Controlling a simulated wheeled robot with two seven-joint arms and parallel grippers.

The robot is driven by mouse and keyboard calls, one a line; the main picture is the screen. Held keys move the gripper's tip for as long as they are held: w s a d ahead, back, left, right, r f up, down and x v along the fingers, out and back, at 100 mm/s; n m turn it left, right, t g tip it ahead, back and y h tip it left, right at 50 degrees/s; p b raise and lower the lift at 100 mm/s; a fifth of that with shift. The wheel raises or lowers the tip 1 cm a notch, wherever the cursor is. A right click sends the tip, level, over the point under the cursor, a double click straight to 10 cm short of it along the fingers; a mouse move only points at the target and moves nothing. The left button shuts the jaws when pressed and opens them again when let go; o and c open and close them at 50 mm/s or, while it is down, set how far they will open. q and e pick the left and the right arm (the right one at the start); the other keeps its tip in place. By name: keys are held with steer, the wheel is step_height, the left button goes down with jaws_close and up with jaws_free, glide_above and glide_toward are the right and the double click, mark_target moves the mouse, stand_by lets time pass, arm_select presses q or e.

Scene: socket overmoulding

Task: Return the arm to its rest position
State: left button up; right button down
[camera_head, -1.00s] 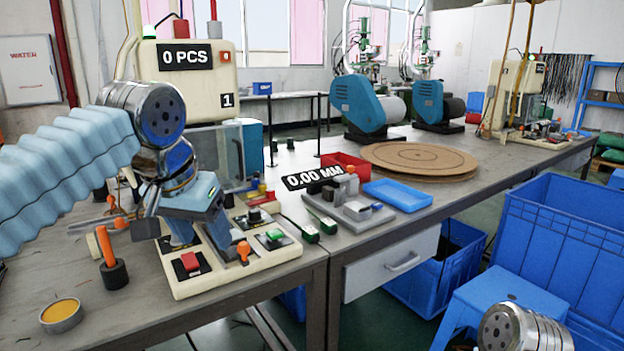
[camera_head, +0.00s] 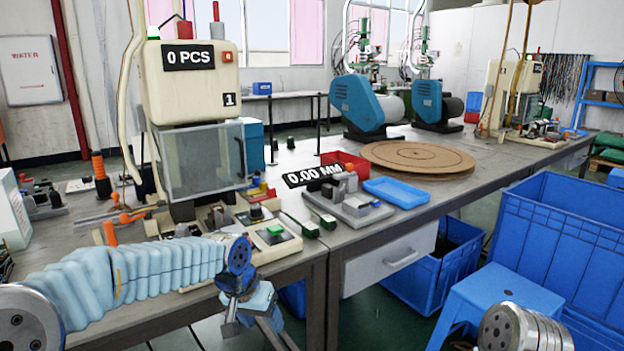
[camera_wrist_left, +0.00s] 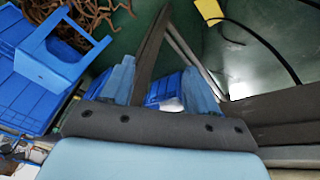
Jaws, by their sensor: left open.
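My left arm comes in from the left, in a pale blue sleeve, low across the front of the workbench (camera_head: 345,232). My left gripper (camera_head: 246,318) hangs pointing down beyond the bench's front edge in the head view. In the left wrist view its two blue fingers (camera_wrist_left: 160,88) stand apart with nothing held between them; the floor and blue bins show past them. The moulding machine (camera_head: 192,80), with the "0 PCS" sign, stands behind the arm. My right gripper is not visible; only a silver joint of mine shows at the bottom right.
A blue tray (camera_head: 397,194), a red bin (camera_head: 345,163) and a round brown board (camera_head: 418,157) lie on the bench. A large blue crate (camera_head: 567,235) and a blue stool (camera_head: 497,302) stand on the floor at right. The bench's front edge is close to my left arm.

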arm_select(q)
steer(key=s+f+n+g+h, duration=0.1)
steer(key=s+f, duration=0.2)
steer(key=f, duration=1.3)
steer(key=s+f+n+g, duration=0.1)
steer(key=s+f+n, duration=0.2)
steer(key=s+f, duration=1.6)
steer(key=shift+s+n+h, duration=0.4)
steer(key=shift+s, duration=0.25)
steer(key=shift+w+a+f, duration=0.1)
